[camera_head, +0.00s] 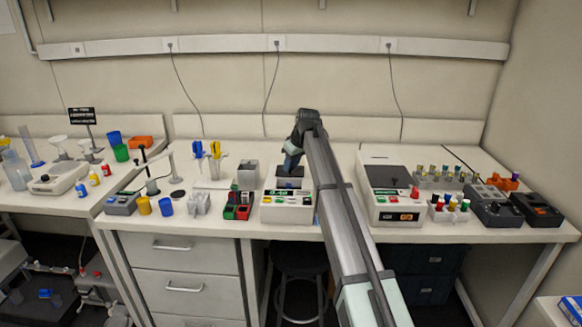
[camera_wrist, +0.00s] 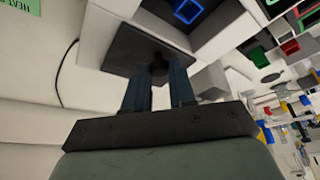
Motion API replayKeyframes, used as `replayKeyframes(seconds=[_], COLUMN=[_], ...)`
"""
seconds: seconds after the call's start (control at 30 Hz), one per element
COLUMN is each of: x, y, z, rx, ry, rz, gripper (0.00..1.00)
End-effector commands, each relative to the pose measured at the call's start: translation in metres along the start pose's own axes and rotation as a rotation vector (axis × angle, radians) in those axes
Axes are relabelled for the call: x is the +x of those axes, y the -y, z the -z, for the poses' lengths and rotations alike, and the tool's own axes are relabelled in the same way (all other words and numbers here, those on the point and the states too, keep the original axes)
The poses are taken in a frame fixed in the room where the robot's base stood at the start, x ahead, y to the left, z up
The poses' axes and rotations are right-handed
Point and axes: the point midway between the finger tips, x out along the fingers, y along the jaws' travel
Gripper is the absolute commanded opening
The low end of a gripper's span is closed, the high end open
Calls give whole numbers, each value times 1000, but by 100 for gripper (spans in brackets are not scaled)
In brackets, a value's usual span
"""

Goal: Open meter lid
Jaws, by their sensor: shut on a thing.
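The meter is a pale box (camera_head: 287,206) with coloured buttons on its front, on the bench near the middle in the head view. In the wrist view, its pale body (camera_wrist: 215,38) has a dark opening with a blue square outline (camera_wrist: 187,10). The meter lid (camera_wrist: 125,46) is a dark square plate with a round knob. My gripper (camera_wrist: 160,76) is shut on the lid's knob, with one finger on each side. In the head view my gripper (camera_head: 291,160) is above the meter; the arm hides part of its right side. Whether the lid touches the meter is unclear.
A larger pale device (camera_head: 385,180) with a dark top panel stands right of my arm. A grey block (camera_head: 248,172) and a red and green holder (camera_head: 238,206) stand to the left. The back strip of bench is mostly clear.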

Motion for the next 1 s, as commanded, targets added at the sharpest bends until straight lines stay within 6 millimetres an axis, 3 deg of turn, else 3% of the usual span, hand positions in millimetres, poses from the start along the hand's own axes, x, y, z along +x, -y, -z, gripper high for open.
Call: replayKeyframes(seconds=[0.03, 0.07, 0.3, 0.67, 1.0], x=[0, 0, 0, -7, -63], y=[0, 0, 0, 0, 0], z=[0, 0, 0, 0, 0], rx=[-1, -1, 0, 0, 0], ry=[-1, -1, -1, -2, -3], rz=[0, 0, 0, -1, -1], gripper=[0, 28, 50, 50, 50])
